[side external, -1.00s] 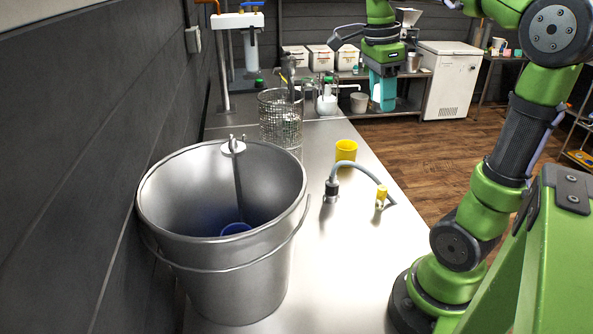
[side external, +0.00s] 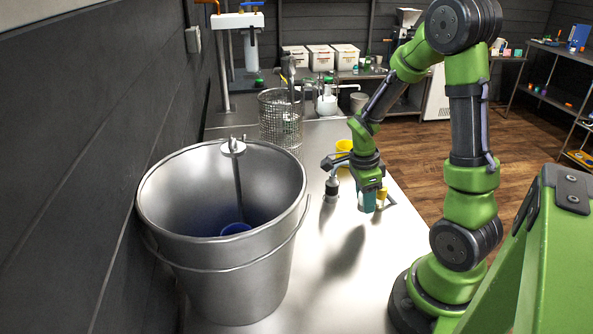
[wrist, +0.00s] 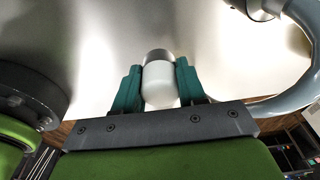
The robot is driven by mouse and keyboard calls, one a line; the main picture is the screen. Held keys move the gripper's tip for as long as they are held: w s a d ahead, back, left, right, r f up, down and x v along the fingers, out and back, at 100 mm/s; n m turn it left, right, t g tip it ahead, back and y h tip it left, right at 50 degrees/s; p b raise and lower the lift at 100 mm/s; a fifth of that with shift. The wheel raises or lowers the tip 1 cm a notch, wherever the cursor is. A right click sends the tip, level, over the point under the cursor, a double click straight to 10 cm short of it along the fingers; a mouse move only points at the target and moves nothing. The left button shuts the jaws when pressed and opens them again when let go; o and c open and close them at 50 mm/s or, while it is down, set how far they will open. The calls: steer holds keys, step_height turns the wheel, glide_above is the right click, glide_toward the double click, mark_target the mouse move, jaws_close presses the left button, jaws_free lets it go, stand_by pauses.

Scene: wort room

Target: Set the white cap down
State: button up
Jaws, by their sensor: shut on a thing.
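My gripper (side external: 368,205) is over the right part of the steel counter, pointing down, with its shadow on the counter below and to the left. In the wrist view its two teal fingers are shut on the white cap (wrist: 158,88), a short white cylinder with a greyish end. The cap sits between the fingertips and shows the bare metal surface beyond it. In the side view the fingers hide the cap. I cannot tell the exact gap between cap and counter.
A large steel bucket (side external: 215,280) stands on the counter's (side external: 325,300) left. A yellow cup (side external: 344,147) and a grey hose (wrist: 292,95) with a black fitting (side external: 331,189) are close to my gripper. A wire basket (side external: 280,120) stands behind. The front middle of the counter is clear.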

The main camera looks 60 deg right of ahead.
glide_above(344, 181)
steer(key=shift+w+a, duration=0.1)
steer(key=shift+w, duration=0.15)
steer(key=shift+f, duration=1.75)
steer(key=shift+f, duration=0.15)
steer(key=o, duration=1.1)
steer(key=r, duration=1)
steer(key=shift+w+a+r, duration=0.15)
steer(key=shift+a, duration=0.05)
